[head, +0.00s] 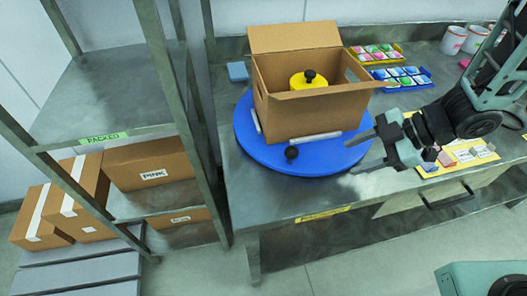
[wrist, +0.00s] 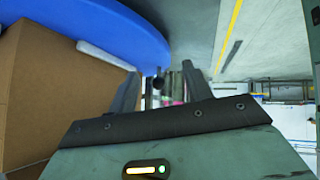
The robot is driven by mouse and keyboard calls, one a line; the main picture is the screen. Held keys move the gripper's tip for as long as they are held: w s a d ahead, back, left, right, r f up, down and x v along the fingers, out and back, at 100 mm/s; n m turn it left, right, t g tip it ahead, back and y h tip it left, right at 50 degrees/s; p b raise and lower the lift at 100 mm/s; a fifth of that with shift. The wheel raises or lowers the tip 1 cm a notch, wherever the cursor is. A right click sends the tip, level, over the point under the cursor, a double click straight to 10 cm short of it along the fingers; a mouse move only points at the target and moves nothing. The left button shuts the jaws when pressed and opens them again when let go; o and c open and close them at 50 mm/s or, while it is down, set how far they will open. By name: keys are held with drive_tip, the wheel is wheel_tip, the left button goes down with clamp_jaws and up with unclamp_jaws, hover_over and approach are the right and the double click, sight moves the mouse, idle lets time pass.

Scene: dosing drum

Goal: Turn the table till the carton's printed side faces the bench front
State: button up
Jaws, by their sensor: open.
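The blue round turntable (head: 243,133) lies on the steel bench, and it also shows in the wrist view (wrist: 130,28). The open brown carton (head: 315,115) stands on it; its front face looks plain in the head view, and I see no print on the sides that show. The carton fills the left of the wrist view (wrist: 55,95). A yellow drum with a black knob (head: 308,79) is inside. A black ball knob (head: 291,153) stands near the turntable's front rim. My gripper (head: 358,153) is open and empty, right of that knob, fingers pointing toward it.
Pale bars (head: 316,137) lie along the carton's base. A yellow tray (head: 376,54) and a blue tray (head: 402,77) of colored items stand behind my gripper, with white tubs (head: 454,40) farther right. A metal rack (head: 165,90) stands left of the bench. The bench front is clear.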

sight(295, 149)
drive_tip(key=a, duration=0.8)
drive_tip(key=w+a+p, duration=0.1)
drive_tip(key=a, duration=0.3)
drive_tip(key=shift+w+a, duration=0.1)
drive_tip(key=shift+a, duration=0.3)
drive_tip(key=shift+x, duration=2.3)
drive_tip(key=shift+d+f, duration=0.15)
drive_tip(key=shift+w, duration=0.1)
clamp_jaws()
